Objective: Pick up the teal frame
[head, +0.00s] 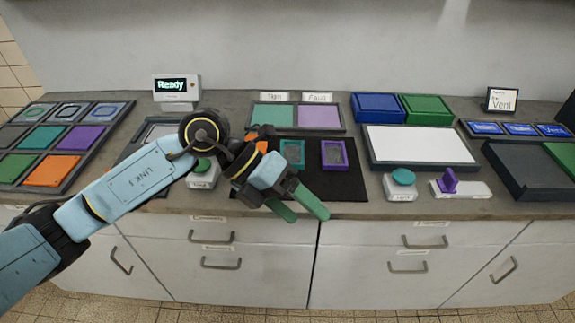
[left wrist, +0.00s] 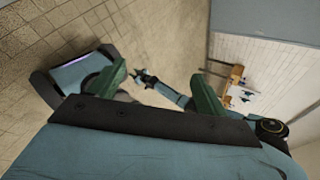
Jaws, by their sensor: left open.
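The teal frame (head: 292,153) lies flat on a black mat (head: 350,186) in the middle of the counter, left of a purple frame (head: 334,154). My left gripper (head: 302,212) is open and empty, its green fingers pointing down and right over the counter's front edge. It is in front of the teal frame and apart from it; the wrist hides the mat's left part. In the left wrist view the two green fingers (left wrist: 157,90) are spread with nothing between them. A small blue arm with a dark end shows beyond them, too small to read its jaws.
A tray with teal and purple panels (head: 297,129) stands behind the mat. A teal button box (head: 402,181) and a purple-lever switch (head: 450,184) are to the right. A white panel (head: 418,144) lies behind them. A rack of coloured tiles (head: 62,138) is far left.

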